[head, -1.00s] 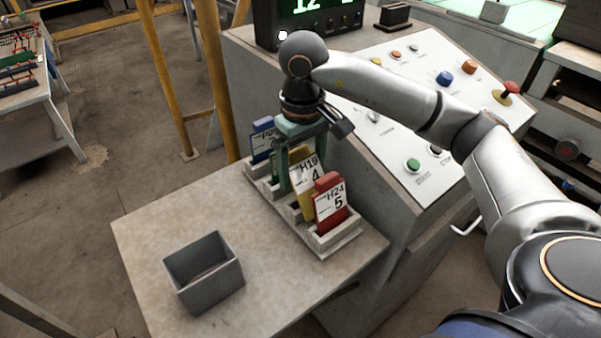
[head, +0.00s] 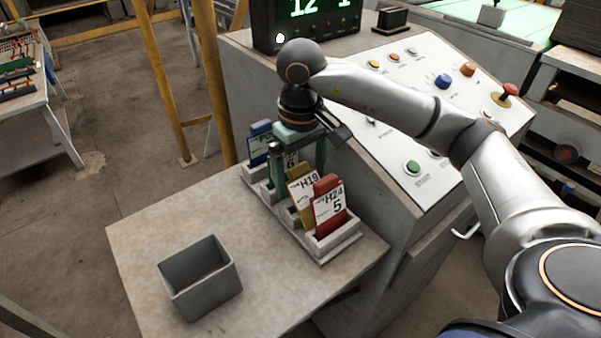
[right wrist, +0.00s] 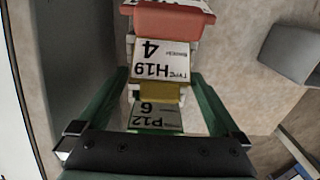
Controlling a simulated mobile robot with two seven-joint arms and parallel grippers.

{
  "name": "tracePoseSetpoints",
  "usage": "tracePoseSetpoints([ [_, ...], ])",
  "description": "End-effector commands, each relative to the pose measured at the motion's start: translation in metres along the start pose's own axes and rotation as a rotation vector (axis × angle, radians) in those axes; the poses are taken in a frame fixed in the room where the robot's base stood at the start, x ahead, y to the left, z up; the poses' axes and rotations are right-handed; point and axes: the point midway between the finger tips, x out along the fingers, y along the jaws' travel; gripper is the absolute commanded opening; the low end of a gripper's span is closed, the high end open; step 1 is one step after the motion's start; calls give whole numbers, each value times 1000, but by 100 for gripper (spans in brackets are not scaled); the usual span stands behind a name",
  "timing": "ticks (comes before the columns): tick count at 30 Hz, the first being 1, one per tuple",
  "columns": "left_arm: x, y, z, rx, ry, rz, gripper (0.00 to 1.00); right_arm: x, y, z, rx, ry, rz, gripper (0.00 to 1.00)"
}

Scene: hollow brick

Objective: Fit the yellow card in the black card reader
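The yellow card (head: 301,190), labelled H19 4, stands in a slotted grey rack (head: 333,241), between the green card and the red card. It also shows in the right wrist view (right wrist: 160,62), ahead between my fingers. My right gripper (head: 298,165) points down over the rack, around the green card's place and just behind the yellow card. Its green fingers are spread in the right wrist view (right wrist: 160,88), with nothing clamped between them. The black card reader appears to be the small black slotted box (head: 392,19) on top of the console. My left gripper is not in view.
A red card (head: 330,205) stands in front of the yellow one; a green card (right wrist: 155,118) and a blue card (head: 260,148) stand behind. An open grey bin (head: 200,277) sits on the table (head: 140,230). The sloped control panel (head: 400,140) rises close to the right.

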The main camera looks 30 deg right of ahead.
Motion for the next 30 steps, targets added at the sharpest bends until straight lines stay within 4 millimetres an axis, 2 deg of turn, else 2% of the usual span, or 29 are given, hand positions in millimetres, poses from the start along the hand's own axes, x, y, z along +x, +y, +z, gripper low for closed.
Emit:
tracePoseSetpoints([
  [5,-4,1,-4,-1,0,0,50,-6,0,0,0,0,0,100],
  [9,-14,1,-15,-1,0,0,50,-20,0,0,0,1,0,100],
  [10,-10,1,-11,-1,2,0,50,-23,0,-2,0,6,-1,100],
  [15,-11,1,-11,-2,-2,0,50,-64,0,-1,1,6,1,100],
  [21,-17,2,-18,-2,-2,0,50,-100,0,-1,0,5,1,100],
  [25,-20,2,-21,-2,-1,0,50,-118,0,-1,1,3,1,100],
  [30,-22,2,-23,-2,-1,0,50,-130,0,-1,1,2,1,100],
])
